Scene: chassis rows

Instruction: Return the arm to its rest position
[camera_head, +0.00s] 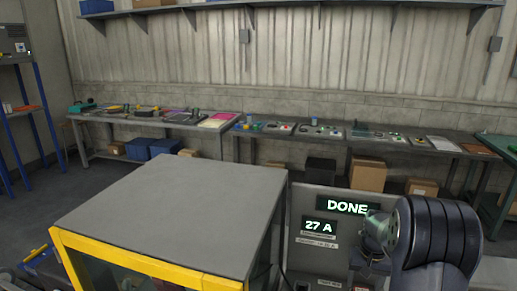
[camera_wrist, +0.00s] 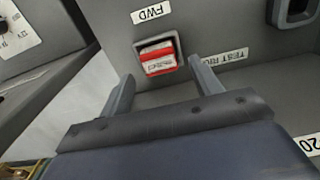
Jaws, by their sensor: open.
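My gripper (camera_wrist: 158,88) shows in the wrist view with its two grey fingers spread apart and nothing between them. It faces a grey panel (camera_wrist: 225,25) with a red switch (camera_wrist: 158,57) just beyond the fingertips, under a label reading FWD. I cannot tell whether a finger touches the panel. In the head view my arm fills the lower right, in front of the panel (camera_head: 300,262), and my gripper is hidden there. The panel displays read DONE (camera_head: 347,208) and 27 A (camera_head: 318,226).
A grey box-shaped cabinet (camera_head: 180,205) with a yellow front frame stands left of the panel. Long workbenches (camera_head: 270,131) with parts run along the back wall, with cardboard boxes (camera_head: 368,173) below. A blue rack (camera_head: 30,110) stands at far left.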

